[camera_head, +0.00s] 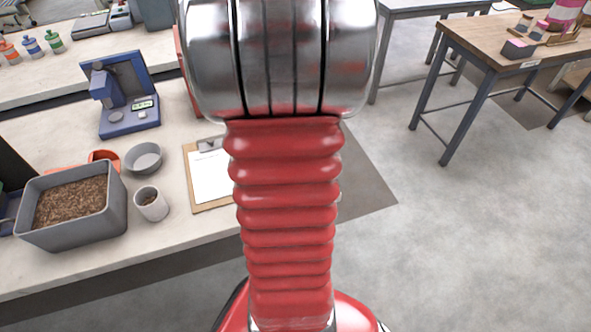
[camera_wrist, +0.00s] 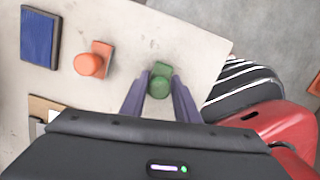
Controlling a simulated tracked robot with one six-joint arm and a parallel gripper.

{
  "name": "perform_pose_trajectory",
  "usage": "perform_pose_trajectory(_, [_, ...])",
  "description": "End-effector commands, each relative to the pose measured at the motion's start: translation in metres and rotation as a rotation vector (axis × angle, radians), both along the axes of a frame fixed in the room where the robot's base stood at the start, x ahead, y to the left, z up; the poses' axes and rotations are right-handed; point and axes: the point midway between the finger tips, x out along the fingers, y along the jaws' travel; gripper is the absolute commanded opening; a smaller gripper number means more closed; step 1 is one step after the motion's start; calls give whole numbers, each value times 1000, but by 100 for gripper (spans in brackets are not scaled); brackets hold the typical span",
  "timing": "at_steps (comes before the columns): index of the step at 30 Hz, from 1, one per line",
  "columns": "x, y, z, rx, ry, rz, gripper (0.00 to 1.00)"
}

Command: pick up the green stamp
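The green stamp (camera_wrist: 160,87) is in the wrist view, on the pale tabletop near its right-hand edge. Its round handle top and part of its base show between my two fingers. My gripper (camera_wrist: 161,77) is open, with a finger on each side of the stamp. The fingers hide part of the stamp's sides, and I cannot tell whether they touch it. I do not see the green stamp or my gripper's fingers in the head view.
In the wrist view, an orange stamp (camera_wrist: 89,64) and a blue pad (camera_wrist: 40,38) are to the left. The head view shows a bench with a grey pellet bin (camera_head: 118,207), a cup (camera_head: 151,204), a clipboard (camera_head: 197,207) and a blue instrument (camera_head: 131,119). A wooden table (camera_head: 492,53) stands at right.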

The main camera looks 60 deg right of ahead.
Motion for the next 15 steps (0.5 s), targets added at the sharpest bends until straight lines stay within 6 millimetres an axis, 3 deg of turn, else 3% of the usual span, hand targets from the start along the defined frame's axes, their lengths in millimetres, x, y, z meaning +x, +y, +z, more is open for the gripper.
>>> perform_pose_trajectory(11, [0, 0, 0, 0, 0, 0, 1])
perform_pose_trajectory(15, [0, 0, 0, 0, 0, 0, 1])
